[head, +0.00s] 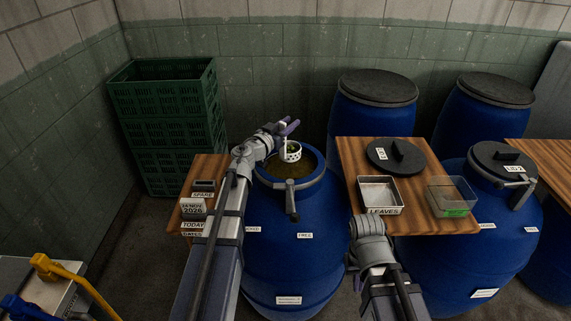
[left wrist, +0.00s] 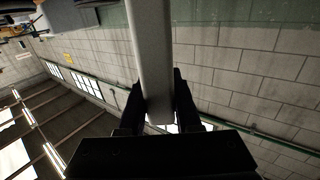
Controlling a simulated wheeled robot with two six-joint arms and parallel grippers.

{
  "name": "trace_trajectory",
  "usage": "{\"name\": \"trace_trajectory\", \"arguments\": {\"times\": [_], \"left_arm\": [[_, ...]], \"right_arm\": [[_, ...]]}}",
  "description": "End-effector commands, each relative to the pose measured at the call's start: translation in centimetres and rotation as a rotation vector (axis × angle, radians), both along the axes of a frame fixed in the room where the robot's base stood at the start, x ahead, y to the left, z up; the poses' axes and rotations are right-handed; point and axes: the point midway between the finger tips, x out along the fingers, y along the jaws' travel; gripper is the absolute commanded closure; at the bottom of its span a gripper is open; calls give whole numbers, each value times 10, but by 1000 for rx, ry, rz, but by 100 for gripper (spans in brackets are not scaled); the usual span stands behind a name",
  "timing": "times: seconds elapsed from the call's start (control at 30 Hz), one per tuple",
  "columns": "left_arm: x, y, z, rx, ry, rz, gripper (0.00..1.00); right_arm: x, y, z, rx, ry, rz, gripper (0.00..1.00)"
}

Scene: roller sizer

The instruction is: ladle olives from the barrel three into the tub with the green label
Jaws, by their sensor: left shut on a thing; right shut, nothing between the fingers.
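The open blue barrel (head: 295,236) has a small white label reading like "three" and dark olives in brine at its mouth. My left gripper (head: 288,128) is shut on the ladle's grey handle, which also shows between the fingers in the left wrist view (left wrist: 155,70). The ladle's white perforated cup (head: 290,153) is over the barrel mouth with some green olives in it. The clear tub with the green label (head: 451,194) stands on the wooden table to the right and looks empty. My right gripper (head: 355,275) is shut and empty, low in front of the table, partly hidden by its wrist.
A metal tray labelled "leaves" (head: 379,193) and a dark round lid (head: 396,155) are on the table (head: 420,220) near the tub. A lidded blue barrel (head: 475,250) stands right. Date blocks (head: 193,208) sit on a small table left. Green crates (head: 168,125) stand behind.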

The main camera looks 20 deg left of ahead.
Motion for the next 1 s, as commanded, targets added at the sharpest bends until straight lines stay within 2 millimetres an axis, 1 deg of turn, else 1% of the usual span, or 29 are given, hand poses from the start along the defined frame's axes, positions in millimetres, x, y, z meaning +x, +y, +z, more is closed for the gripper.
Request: {"name": "trace_trajectory", "arguments": {"times": [0.03, 0.4, 1.0], "left_arm": [[0, 0, 7, 0, 0, 0, 100], [0, 0, 31, 0, 0, 0, 100], [0, 0, 31, 0, 0, 0, 100]], "right_arm": [[0, 0, 7, 0, 0, 0, 100], [0, 0, 31, 0, 0, 0, 100], [0, 0, 31, 0, 0, 0, 100]]}}
